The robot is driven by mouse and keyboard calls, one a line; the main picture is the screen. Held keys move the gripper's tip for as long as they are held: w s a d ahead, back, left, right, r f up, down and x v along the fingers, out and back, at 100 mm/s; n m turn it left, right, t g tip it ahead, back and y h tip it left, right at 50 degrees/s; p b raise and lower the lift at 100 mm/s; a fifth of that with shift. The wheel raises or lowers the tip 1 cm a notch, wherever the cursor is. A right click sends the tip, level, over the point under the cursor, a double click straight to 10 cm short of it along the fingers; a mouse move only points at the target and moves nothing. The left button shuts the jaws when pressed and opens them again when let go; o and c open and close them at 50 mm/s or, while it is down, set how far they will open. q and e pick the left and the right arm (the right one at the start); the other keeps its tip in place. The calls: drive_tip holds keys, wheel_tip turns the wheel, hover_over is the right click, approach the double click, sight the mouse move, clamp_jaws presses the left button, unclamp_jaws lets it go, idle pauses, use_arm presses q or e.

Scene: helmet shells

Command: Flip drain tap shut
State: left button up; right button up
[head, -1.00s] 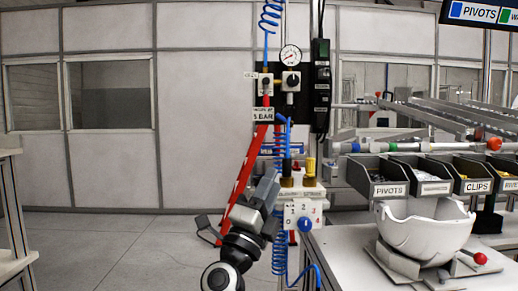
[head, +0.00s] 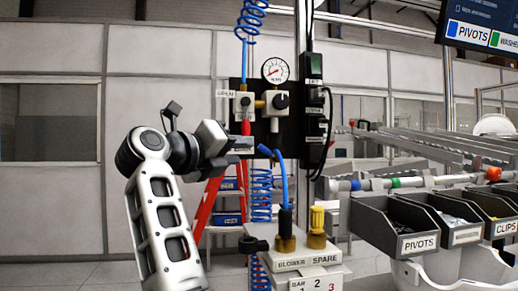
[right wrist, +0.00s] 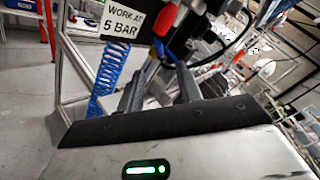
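The drain tap appears to be the small red lever (head: 246,127) hanging straight down under a light valve block (head: 244,104) on the black panel. A label at its left seems to read OPEN. My right gripper (head: 238,148) is just below and left of the lever, partly over the panel. In the right wrist view, the red lever (right wrist: 167,20) is beyond the tips of my right fingers (right wrist: 165,75), which stand apart with nothing between them. Contact with the lever does not show. My left gripper is out of view.
A pressure gauge (head: 275,70) and a dark knob (head: 281,101) sit right of the lever. Blue coiled hose (head: 250,20) hangs above. A blower and spare fitting block (head: 302,258) stands below. A WORK AT 5 BAR sign (right wrist: 121,20) is close by. Bins (head: 395,228) stand at right.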

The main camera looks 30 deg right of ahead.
sight(263, 151)
drive_tip(key=p+x, duration=0.1)
drive_tip(key=x, duration=0.7)
drive_tip(key=shift+c, duration=0.2)
clamp_jaws()
